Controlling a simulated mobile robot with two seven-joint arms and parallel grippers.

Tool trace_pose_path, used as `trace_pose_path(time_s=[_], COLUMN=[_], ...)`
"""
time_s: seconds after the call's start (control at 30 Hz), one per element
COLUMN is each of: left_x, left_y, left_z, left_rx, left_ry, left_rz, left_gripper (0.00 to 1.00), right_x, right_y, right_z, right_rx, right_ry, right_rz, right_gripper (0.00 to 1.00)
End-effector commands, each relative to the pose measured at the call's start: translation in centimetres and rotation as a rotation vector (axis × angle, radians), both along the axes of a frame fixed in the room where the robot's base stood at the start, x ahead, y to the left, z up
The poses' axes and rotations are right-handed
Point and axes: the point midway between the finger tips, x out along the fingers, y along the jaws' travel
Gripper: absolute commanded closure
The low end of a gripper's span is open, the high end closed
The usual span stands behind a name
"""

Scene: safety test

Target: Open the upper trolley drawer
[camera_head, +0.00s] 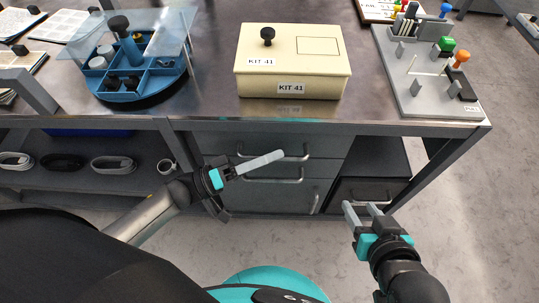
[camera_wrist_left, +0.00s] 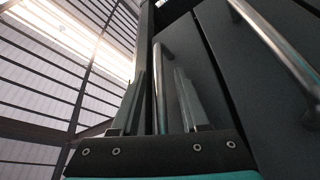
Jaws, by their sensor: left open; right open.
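The upper trolley drawer (camera_head: 328,146) is a grey front just under the tabletop and looks shut. Its metal bar handle (camera_head: 300,157) is partly covered by my left gripper (camera_head: 278,157). In the left wrist view my left gripper (camera_wrist_left: 160,75) is open, with a metal bar handle (camera_wrist_left: 160,100) showing between its two fingers. I cannot tell whether a finger touches the bar. My right gripper (camera_head: 360,207) is open and empty, in front of the lower right part of the trolley.
Below is another drawer with a bar handle (camera_head: 285,181). A dark drawer box (camera_head: 370,190) sits at lower right. On top stand a cream KIT 41 box (camera_head: 318,78), a blue organizer (camera_head: 130,94) and a grey tool board (camera_head: 420,103). Cable coils (camera_head: 112,163) lie on the left shelf.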

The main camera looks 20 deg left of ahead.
Motion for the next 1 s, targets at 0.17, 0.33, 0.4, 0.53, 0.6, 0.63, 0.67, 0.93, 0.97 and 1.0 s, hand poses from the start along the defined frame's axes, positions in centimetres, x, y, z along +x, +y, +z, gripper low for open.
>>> trace_pose_path(time_s=[0.17,0.33,0.4,0.53,0.6,0.63,0.67,0.93,0.97,1.0], left_x=[0.01,0.0,0.0,-0.01,-0.01,-0.02,-0.01,-0.02,-0.01,-0.01], left_y=[-0.01,0.0,0.01,0.02,0.02,0.03,0.03,0.04,0.04,0.04], left_z=[0.03,0.01,0.01,0.01,0.01,0.01,0.0,0.0,0.0,0.0], left_rx=[0.0,0.0,0.0,0.0,0.0,0.001,0.001,0.001,0.001,0.001], left_ry=[0.0,0.0,0.0,0.0,0.0,-0.001,-0.001,-0.001,-0.001,-0.001], left_rz=[0.0,0.0,0.0,0.0,0.0,0.0,0.0,0.0,0.0,0.0], left_gripper=[0.55,0.74,0.82,0.97,1.0,1.0,1.0,1.0,1.0,1.0], right_x=[-0.03,-0.02,-0.03,-0.04,-0.04,-0.04,-0.05,-0.06,-0.06,-0.06], right_y=[0.01,0.02,0.01,0.01,0.01,0.01,0.01,0.0,0.0,0.0], right_z=[-0.01,-0.02,-0.03,-0.04,-0.04,-0.04,-0.05,-0.05,-0.05,-0.05], right_rx=[0.0,0.0,0.0,-0.001,-0.001,-0.001,-0.001,-0.001,-0.001,-0.001], right_ry=[0.001,0.001,0.001,0.002,0.002,0.002,0.002,0.003,0.003,0.003], right_rz=[0.0,0.0,0.0,0.0,0.0,0.0,0.0,0.0,0.0,0.0], right_gripper=[0.5,0.5,0.5,0.5,0.5,0.5,0.5,0.5,0.5,0.5])
